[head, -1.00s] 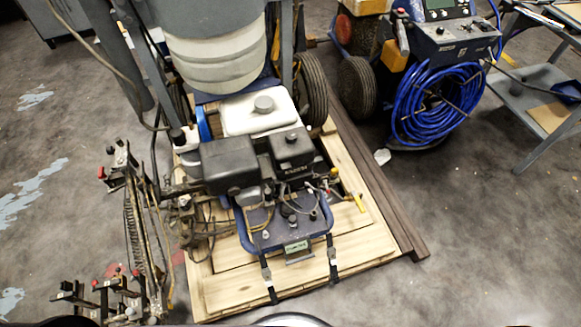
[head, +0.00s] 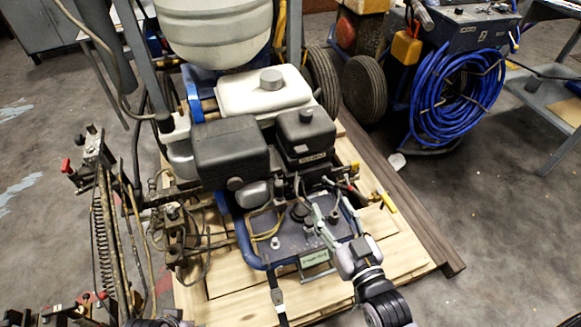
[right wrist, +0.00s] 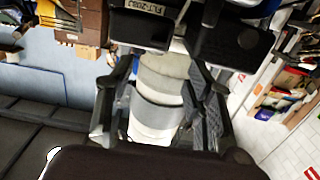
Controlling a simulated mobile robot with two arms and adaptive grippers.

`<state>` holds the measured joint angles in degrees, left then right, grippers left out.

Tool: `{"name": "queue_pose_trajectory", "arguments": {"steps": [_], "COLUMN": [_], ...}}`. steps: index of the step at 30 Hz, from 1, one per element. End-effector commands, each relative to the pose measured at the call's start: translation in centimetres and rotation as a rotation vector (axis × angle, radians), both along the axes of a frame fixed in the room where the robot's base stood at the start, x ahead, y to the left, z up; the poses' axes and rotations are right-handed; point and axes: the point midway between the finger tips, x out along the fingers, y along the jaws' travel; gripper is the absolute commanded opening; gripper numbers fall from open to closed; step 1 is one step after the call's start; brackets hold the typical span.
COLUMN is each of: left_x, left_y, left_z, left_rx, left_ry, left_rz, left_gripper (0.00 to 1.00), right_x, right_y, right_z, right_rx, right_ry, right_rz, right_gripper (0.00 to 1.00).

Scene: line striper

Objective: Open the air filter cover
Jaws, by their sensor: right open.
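The air filter cover (head: 305,135) is a black box with a round knob on top and a pale label on its front. It sits on the engine beside a larger black box. In the right wrist view, the dark labelled cover (right wrist: 142,28) is at the top, partly cut off by the frame. My right gripper (head: 326,200) is just in front of and below the cover in the head view, fingers apart and empty. In the right wrist view, its fingers (right wrist: 160,72) stand on either side of the picture's middle. Contact with the cover cannot be told.
The engine has a white tank (head: 262,92) behind the cover and a blue-framed plate (head: 300,240) in front. The machine stands on a wooden pallet (head: 225,287). A spring and hose assembly (head: 105,220) is at left. A blue hose coil (head: 458,95) is at right.

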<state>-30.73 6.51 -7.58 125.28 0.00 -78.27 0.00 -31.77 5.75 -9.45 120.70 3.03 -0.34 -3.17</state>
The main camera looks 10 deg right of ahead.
Motion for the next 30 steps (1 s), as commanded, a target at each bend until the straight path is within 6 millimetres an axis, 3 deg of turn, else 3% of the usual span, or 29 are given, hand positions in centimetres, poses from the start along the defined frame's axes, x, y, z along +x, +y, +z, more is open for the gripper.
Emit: {"name": "queue_pose_trajectory", "arguments": {"steps": [8, 24, 30], "left_x": [-0.2, -1.4, -1.5], "left_y": [0.1, 0.3, 0.3], "left_z": [1.2, 6.2, 5.8], "left_rx": [-0.001, -0.002, -0.002], "left_ry": [-0.008, -0.036, -0.036], "left_rz": [0.001, 0.004, 0.004], "left_gripper": [0.40, 0.40, 0.40], "right_x": [1.5, 11.9, 15.2], "right_y": [0.2, 2.3, 2.9], "right_z": [1.3, 1.3, 1.1], "right_rx": [0.007, 0.007, 0.007], "right_ry": [-0.038, -0.037, -0.034], "right_rz": [-0.001, 0.000, -0.001], "right_gripper": [0.48, 0.48, 0.48]}}
